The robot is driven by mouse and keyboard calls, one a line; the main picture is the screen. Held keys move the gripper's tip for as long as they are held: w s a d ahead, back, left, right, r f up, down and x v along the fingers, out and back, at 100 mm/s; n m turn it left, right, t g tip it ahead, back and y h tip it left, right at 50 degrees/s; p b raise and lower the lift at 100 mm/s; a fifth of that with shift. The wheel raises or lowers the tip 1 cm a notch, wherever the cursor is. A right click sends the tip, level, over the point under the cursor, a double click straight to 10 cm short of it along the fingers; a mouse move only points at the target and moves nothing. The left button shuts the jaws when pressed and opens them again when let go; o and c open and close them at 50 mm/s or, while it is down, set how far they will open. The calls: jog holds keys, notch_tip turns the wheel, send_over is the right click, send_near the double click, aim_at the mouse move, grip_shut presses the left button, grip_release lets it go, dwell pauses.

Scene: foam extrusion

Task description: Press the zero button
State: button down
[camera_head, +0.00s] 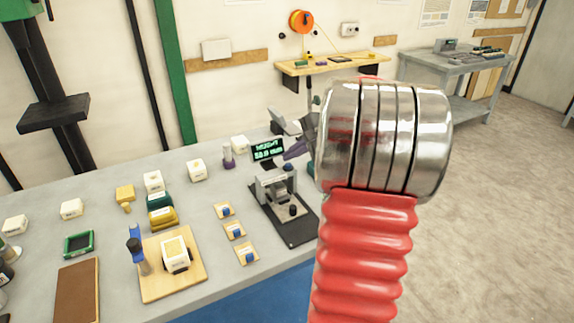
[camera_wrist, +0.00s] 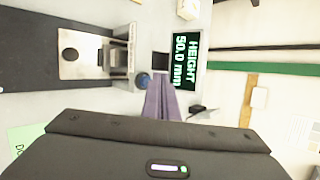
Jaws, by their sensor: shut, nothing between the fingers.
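A height gauge (camera_head: 277,186) stands on a dark base plate on the bench, with a display (camera_wrist: 186,62) reading "HEIGHT 50.0 mm". A round dark-blue button (camera_wrist: 143,79) sits beside the display in the wrist view; no label is readable on it. My gripper (camera_wrist: 158,80) has purple fingers, shut and empty, with their tips just right of the button and close to the display's edge. I cannot tell whether they touch anything. In the head view my gripper (camera_head: 294,150) is beside the display (camera_head: 267,149), partly hidden by my arm.
The grey bench (camera_head: 110,222) carries several white blocks, small wooden tiles with blue knobs (camera_head: 234,230), and a wooden board (camera_head: 158,283) with a block on it. A purple-based bottle (camera_head: 228,156) stands left of the display. My red and silver arm covers the right middle of the head view.

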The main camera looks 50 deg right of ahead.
jog(key=shift+r, duration=0.15)
jog(key=shift+r, duration=2.35)
jog(key=s+a+f+n+g, duration=0.4)
jog(key=s+a+f+n, duration=0.1)
jog(key=s+a+f, duration=0.15)
jog(key=s+a+r+n, duration=0.1)
jog(key=s+a+n, duration=0.2)
jog(key=a, duration=0.8)
jog(key=s+a+r+n, duration=0.1)
jog(key=s+a+n, duration=0.3)
jog(key=a+n, duration=0.3)
jog(key=s+a+r+n+h, duration=0.1)
jog(key=s+a+n, duration=0.3)
jog(key=a, duration=1.2)
jog(key=shift+s+a+n, duration=0.15)
jog(key=shift+a+n, duration=0.25)
jog(key=shift+n, duration=0.6)
